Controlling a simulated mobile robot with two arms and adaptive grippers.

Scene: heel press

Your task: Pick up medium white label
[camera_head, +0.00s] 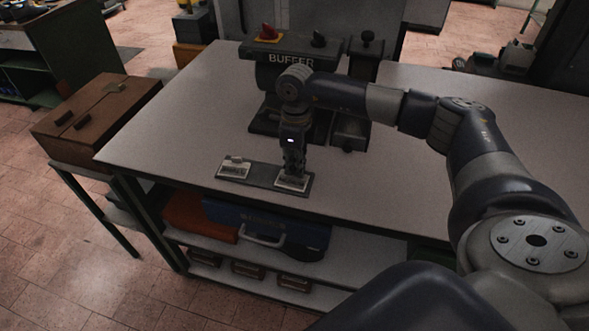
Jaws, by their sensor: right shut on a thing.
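Two white labels lie on a dark flat tray (262,183) near the front edge of the workbench. One white label (234,169) is at the tray's left end, clear of my gripper. The other white label (291,184) is at the right end, directly under my right gripper (293,174). The right gripper points down and is shut on this right label, its fingertips at the label's upper part. I cannot tell whether the label is lifted off the tray. Which label is the medium one is too small to tell. My left gripper is not in view.
A buffer machine (290,62) with a red knob stands behind my right arm on the workbench (185,120). A brown wooden box (95,110) stands on a stand to the left. A blue case (262,222) sits on the shelf below. The bench left of the tray is clear.

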